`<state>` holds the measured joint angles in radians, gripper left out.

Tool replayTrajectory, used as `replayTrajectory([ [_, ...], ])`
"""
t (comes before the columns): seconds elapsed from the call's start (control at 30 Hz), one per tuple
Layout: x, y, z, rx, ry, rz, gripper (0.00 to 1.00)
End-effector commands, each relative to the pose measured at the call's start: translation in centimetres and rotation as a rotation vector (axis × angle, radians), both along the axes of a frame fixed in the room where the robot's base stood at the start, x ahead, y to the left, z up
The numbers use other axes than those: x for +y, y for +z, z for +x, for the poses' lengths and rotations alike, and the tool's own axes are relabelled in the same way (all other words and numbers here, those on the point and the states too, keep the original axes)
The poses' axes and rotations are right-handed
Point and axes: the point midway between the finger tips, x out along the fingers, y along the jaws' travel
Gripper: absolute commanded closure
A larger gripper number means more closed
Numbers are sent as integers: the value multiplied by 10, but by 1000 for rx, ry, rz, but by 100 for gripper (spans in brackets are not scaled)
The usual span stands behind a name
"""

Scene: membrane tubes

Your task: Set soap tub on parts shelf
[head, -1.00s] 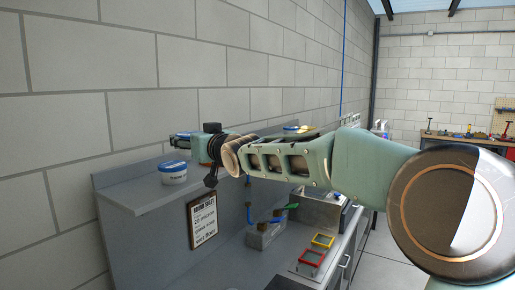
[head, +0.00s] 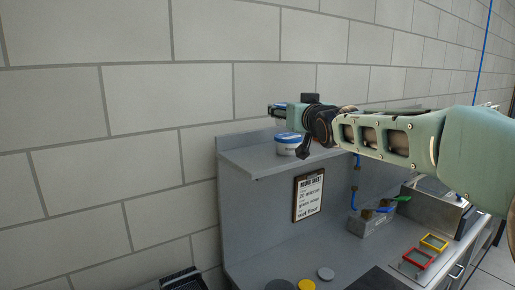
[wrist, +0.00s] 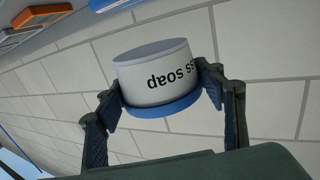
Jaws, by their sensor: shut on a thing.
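In the wrist view the tub (wrist: 155,75) appears upside down, with dark "ss soap" lettering and the blue lid toward my palm. My gripper (wrist: 161,92) is shut on it, one finger on each side near the lid.
An orange box (wrist: 42,17) lies near the wrist view's top left. A block wall (head: 180,100) stands behind.

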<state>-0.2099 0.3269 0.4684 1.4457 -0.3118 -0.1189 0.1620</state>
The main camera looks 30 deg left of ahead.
Motion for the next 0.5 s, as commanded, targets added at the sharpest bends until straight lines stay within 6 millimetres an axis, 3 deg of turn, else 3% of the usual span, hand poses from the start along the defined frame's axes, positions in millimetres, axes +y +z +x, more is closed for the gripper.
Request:
replayTrajectory([
  [0.5,46,-21,-17,0,4,0,76],
])
